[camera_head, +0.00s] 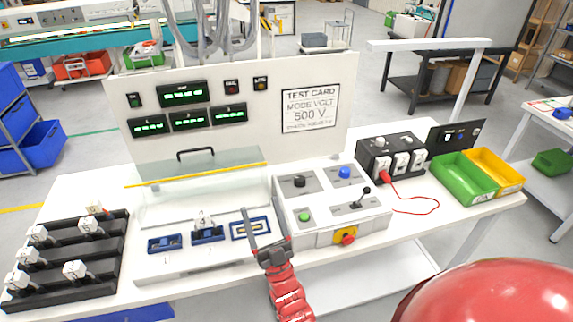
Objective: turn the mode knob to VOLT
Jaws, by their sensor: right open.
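The mode knob seems to be the black knob (299,181) on the upper left plate of the white control box (330,205). Its pointer setting and label are too small to read. The test card (310,107) on the white back panel reads MODE VOLT, 500 V. My right gripper (264,213) is open and empty, in front of the box's left side. Its fingers are spread, below and left of the knob and apart from it. My left gripper is out of view.
A blue button (344,172), a green button (304,216), a black lever (365,194) and a red stop button (347,238) are near the knob. A clear cover (200,185) stands left. A red cable (420,211) runs from the black socket unit (374,160) at right.

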